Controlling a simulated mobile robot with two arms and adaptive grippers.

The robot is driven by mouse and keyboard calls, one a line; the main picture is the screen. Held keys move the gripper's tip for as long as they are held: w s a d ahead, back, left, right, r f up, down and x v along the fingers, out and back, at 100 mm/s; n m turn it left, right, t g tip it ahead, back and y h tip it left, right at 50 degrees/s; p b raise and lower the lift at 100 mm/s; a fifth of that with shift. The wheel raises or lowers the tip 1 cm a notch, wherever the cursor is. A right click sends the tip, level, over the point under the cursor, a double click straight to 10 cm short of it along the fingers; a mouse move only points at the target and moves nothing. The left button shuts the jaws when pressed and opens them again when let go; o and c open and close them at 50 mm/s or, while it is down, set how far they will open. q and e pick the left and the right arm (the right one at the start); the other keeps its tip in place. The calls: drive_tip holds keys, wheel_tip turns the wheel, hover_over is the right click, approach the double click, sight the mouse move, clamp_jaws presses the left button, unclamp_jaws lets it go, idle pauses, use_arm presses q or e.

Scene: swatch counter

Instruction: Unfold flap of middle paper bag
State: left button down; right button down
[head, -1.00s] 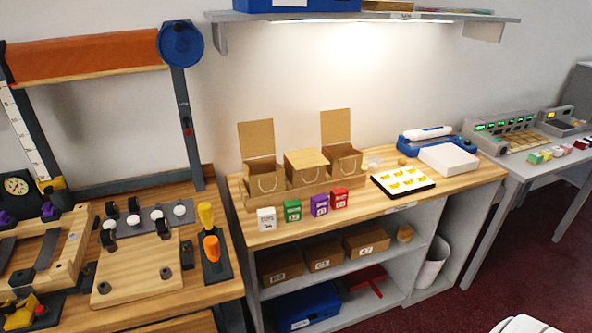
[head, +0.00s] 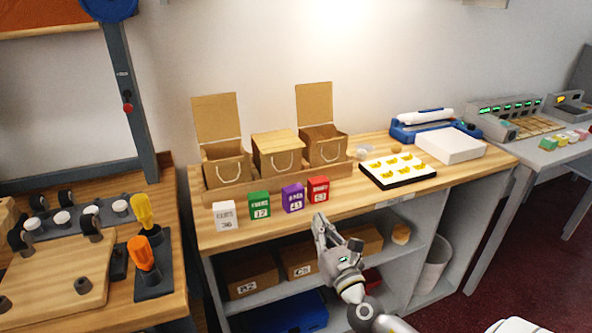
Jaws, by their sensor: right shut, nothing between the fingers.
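Three brown paper bags stand in a row in a wooden rack (head: 225,192) on the counter. The middle bag (head: 280,160) has its flap (head: 274,141) folded down flat over its top. The left bag (head: 228,168) and the right bag (head: 326,151) have their flaps standing upright, and their tops are open. My right gripper (head: 319,219) is in front of the counter's front edge, below and to the right of the middle bag. It is shut and empty, and apart from the bags. My left gripper is not in view.
Four-sided small boxes in white (head: 225,215), green (head: 259,204), purple (head: 293,197) and red (head: 318,189) stand in front of the rack. A tray of yellow pieces (head: 366,177) and a white box (head: 449,146) are to the right. Clear wood (head: 205,238) lies along the front edge.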

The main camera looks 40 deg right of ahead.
drive_tip(key=shift+n, duration=0.3)
drive_tip(key=shift+a+r+p+x, duration=0.1)
drive_tip(key=shift+r+p+x, duration=0.3)
drive_tip(key=shift+x, duration=2.95)
drive_tip(key=shift+a+r+p+x, duration=0.1)
drive_tip(key=shift+r+p+x, duration=0.25)
drive_tip(key=shift+x, duration=3.05)
drive_tip(key=shift+a+r+p+x, duration=0.1)
drive_tip(key=shift+r+p+x, duration=0.25)
drive_tip(key=shift+x, duration=3)
drive_tip(key=shift+s, duration=0.15)
drive_tip(key=shift+r, duration=0.1)
